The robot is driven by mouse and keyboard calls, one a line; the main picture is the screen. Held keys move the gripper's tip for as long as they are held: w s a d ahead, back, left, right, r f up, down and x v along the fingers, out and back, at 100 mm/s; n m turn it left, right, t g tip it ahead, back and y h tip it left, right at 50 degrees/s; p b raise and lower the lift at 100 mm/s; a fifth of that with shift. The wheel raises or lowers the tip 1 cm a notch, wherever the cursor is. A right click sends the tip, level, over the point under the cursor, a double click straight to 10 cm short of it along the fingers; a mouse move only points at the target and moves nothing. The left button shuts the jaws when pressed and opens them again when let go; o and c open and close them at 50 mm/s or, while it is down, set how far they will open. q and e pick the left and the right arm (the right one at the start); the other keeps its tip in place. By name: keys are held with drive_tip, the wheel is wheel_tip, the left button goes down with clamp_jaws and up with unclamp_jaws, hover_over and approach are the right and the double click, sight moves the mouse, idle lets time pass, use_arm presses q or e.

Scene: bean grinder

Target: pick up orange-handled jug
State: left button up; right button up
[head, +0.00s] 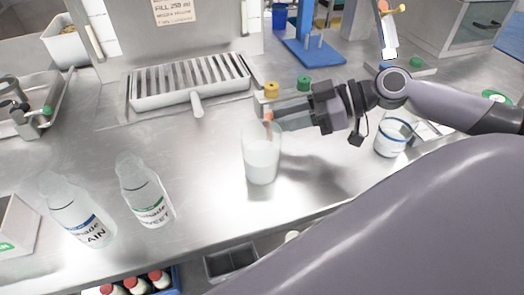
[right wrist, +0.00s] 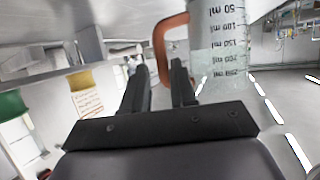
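The clear jug (head: 262,160) stands upright near the middle of the steel counter, its lower part looking whitish. Its orange handle (head: 268,117) faces my right gripper (head: 272,112), which reaches in from the right. In the right wrist view the jug (right wrist: 218,50) shows printed volume marks, upside down. There the orange handle (right wrist: 159,45) lies between the tips of the two fingers of my right gripper (right wrist: 160,75). The fingers are apart, with a gap visible beside the handle, so they are around it and not clamped. My left gripper is not in view.
Two labelled bottles (head: 146,192) (head: 78,212) stand on the left. A white slotted tray (head: 190,82) is behind the jug. Yellow (head: 272,89) and green (head: 304,82) knobs are near my right gripper. A glass container (head: 392,138) stands at right.

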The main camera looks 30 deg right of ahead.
sight(261, 124)
drive_tip(key=shift+w+a, duration=0.1)
drive_tip(key=shift+a, duration=0.05)
drive_tip(key=shift+r+x, duration=0.1)
drive_tip(key=shift+x, duration=0.7)
drive_tip(key=shift+r+x, duration=0.15)
drive_tip(key=shift+x, duration=1.6)
drive_tip(key=shift+a+f, duration=0.1)
drive_tip(key=shift+f, duration=0.05)
clamp_jaws()
